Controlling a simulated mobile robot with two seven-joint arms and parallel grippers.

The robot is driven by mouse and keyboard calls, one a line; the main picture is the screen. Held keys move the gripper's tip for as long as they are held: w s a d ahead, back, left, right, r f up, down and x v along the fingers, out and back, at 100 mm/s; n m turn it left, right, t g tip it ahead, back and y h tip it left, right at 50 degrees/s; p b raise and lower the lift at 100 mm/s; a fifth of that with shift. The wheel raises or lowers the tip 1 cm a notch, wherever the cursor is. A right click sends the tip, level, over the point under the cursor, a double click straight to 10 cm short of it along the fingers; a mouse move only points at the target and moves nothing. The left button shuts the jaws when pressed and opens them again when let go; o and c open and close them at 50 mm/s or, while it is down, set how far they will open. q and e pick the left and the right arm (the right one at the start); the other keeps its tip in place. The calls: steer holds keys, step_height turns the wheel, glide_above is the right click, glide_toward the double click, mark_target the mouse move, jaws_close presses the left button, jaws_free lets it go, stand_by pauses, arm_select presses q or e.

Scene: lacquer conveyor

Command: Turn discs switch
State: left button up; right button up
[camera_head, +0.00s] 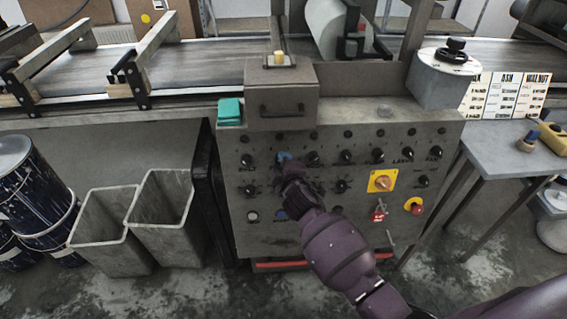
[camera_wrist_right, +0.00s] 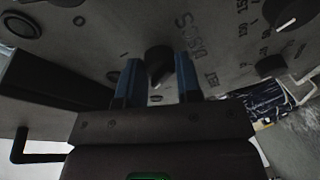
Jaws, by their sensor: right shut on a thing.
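The grey control panel (camera_head: 256,236) carries rows of black knobs and stands in the middle of the head view. The black discs switch knob (camera_wrist_right: 158,62) is in the right wrist view, beside upside-down lettering that reads DISCS. My right gripper (camera_head: 285,160) reaches the upper part of the panel, left of its middle. Its two blue fingers (camera_wrist_right: 158,84) stand on either side of the knob and are shut on it. The gripper and wrist hide this knob in the head view. My left gripper is not in view.
A lidded box (camera_head: 283,94) sits atop the panel, with a teal block (camera_head: 230,111) beside it. Neighbouring knobs (camera_head: 314,158) are close by. Lower right are a yellow-plated switch (camera_head: 381,181) and a red button (camera_head: 416,207). Bins (camera_head: 166,215) stand left, a table (camera_head: 500,150) right.

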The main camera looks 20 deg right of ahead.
steer(key=o, duration=0.9)
steer(key=s, duration=0.3)
steer(key=s+r+p, duration=0.1)
steer(key=s, duration=0.3)
steer(key=s+p, duration=0.1)
steer(key=s, duration=0.2)
steer(key=shift+s+a+r, duration=0.3)
steer(key=shift+a+r, duration=0.1)
